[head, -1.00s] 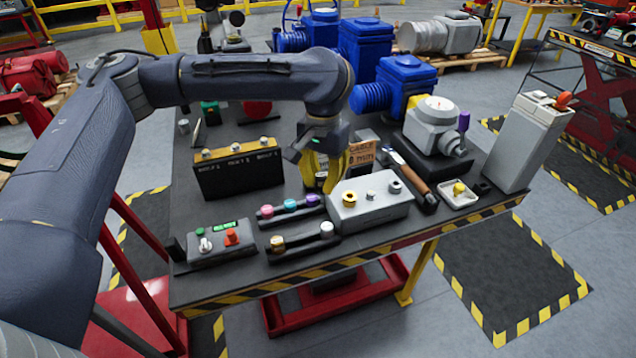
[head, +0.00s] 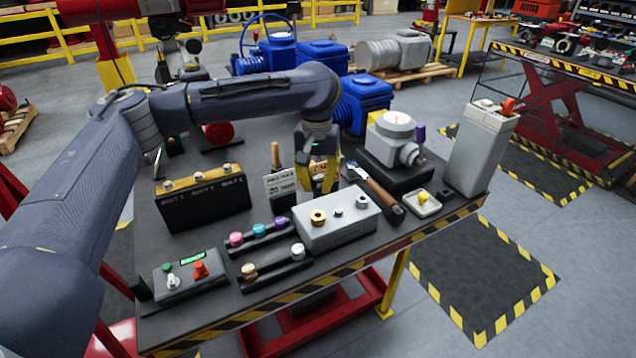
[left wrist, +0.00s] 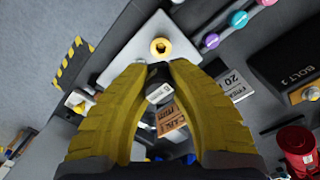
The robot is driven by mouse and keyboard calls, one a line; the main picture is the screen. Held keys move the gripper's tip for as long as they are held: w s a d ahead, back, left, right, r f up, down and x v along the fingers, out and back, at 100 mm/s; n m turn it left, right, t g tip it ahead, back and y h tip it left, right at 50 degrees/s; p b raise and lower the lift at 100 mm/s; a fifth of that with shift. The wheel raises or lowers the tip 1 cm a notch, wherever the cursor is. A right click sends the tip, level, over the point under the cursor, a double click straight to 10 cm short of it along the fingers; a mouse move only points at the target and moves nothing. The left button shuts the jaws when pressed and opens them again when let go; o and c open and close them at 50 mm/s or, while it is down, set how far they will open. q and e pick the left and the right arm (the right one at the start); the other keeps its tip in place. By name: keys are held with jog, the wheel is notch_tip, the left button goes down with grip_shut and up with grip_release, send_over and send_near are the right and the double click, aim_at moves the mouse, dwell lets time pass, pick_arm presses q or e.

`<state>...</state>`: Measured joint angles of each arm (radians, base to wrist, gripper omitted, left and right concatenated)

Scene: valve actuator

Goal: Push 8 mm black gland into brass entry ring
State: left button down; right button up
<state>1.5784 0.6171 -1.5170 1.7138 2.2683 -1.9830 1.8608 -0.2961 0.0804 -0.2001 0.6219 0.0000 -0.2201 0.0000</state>
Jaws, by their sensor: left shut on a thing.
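The brass entry ring (head: 318,217) sits on top of a light grey block (head: 335,234), beside two smaller grey fittings. In the left wrist view the brass ring (left wrist: 160,47) lies just beyond the fingertips. My left gripper (head: 325,190) points down above the back of the block, behind the ring. Its yellow fingers show in the left wrist view (left wrist: 158,72), closed on a small dark piece (left wrist: 157,71), apparently the black gland. My right gripper is not in view.
Racks of coloured glands (head: 262,233) and a control box (head: 186,280) stand left of the block. A black bolt rack (head: 203,200) is behind them.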

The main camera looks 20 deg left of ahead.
aim_at(317, 176)
pick_arm(q)
jog(key=shift+f, duration=2.85)
jog(key=shift+f+n, duration=0.3)
jog(key=shift+f, duration=1.25)
jog(key=c, duration=1.2)
grip_release()
jog(key=shift+c, duration=0.2)
jog(key=shift+r, duration=0.1)
notch_tip(317, 176, up, 12)
jog(key=shift+w+a+f, duration=0.1)
jog(key=shift+w+f, duration=0.05)
